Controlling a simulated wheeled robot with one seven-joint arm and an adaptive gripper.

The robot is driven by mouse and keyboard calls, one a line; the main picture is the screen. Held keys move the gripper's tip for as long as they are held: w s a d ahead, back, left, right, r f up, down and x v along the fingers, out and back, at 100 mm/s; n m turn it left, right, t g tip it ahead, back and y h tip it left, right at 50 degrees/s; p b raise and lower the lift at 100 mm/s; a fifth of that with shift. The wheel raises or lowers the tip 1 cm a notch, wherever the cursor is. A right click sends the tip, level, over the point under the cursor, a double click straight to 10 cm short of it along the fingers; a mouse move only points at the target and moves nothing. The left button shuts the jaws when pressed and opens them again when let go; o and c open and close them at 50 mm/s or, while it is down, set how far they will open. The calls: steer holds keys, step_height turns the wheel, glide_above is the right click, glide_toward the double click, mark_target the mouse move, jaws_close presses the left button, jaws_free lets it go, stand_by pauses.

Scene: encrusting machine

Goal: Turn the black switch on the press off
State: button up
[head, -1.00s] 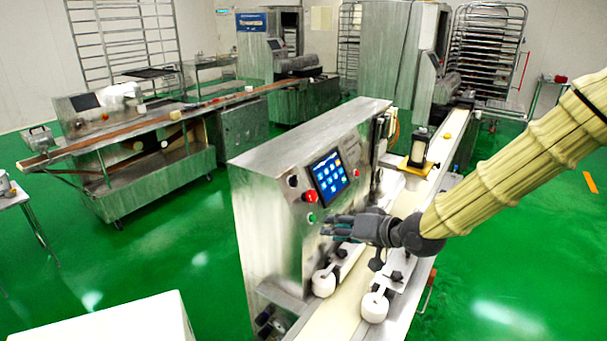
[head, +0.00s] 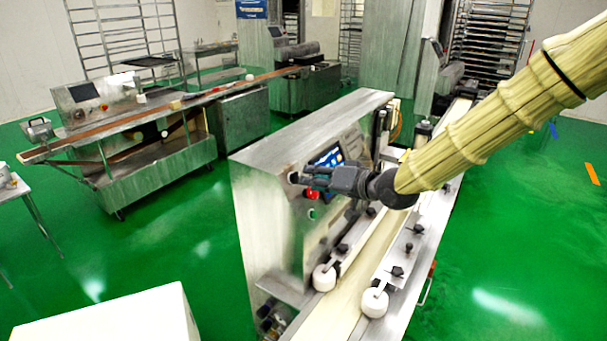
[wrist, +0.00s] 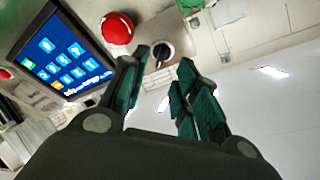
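The press (head: 262,215) is a steel machine with a control panel on its side. The black switch (wrist: 160,50) is a dark knob on a pale round base. In the wrist view it appears between the fingertips of my gripper (wrist: 165,64). The fingers are open, one to each side of it in the picture; contact cannot be told. In the head view my gripper (head: 302,176) reaches leftwards across the panel, with its tips by the switch (head: 293,179).
A red button (wrist: 117,28) sits beside the switch, close to one finger. A lit touchscreen (wrist: 58,58) lies left of it, partly behind my gripper in the head view. A conveyor belt (head: 345,300) with white rollers runs below my arm.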

mark_target(296, 178)
steer(key=shift+p+x, duration=0.6)
steer(key=shift+x, duration=1.6)
jaws_close()
